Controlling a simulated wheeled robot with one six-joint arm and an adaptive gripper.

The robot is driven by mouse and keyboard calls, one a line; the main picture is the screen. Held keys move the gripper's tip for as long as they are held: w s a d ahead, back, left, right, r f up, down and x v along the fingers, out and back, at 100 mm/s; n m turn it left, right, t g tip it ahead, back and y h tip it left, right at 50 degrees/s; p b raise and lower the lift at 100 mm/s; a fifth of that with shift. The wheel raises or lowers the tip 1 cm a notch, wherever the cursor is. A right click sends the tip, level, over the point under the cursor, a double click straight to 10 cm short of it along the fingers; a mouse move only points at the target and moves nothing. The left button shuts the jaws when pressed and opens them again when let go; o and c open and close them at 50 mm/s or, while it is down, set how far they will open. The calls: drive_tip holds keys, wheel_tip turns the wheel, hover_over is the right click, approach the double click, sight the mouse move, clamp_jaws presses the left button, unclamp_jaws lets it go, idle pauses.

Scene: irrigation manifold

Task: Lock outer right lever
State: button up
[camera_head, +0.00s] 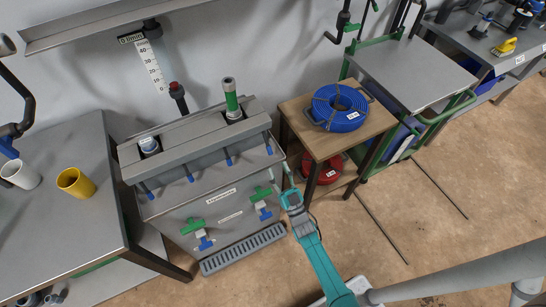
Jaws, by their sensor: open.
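The grey manifold cabinet (215,196) stands at centre left in the head view. A row of several small blue levers hangs along its upper front edge. The outer right lever (268,146) is at the right end of this row and points downward. It is too small to tell whether it is locked. My teal gripper (280,175) is at the cabinet's right front corner, below and slightly right of that lever. Its fingers are open and empty, pointing up toward the lever. I see no contact with the lever.
A wooden stand (295,110) bearing a blue hose coil (338,107) is close on the right. A metal table (60,215) with cups stands left.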

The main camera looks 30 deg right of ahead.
drive_tip(key=shift+v, duration=2.1)
drive_tip(key=shift+c, duration=0.3)
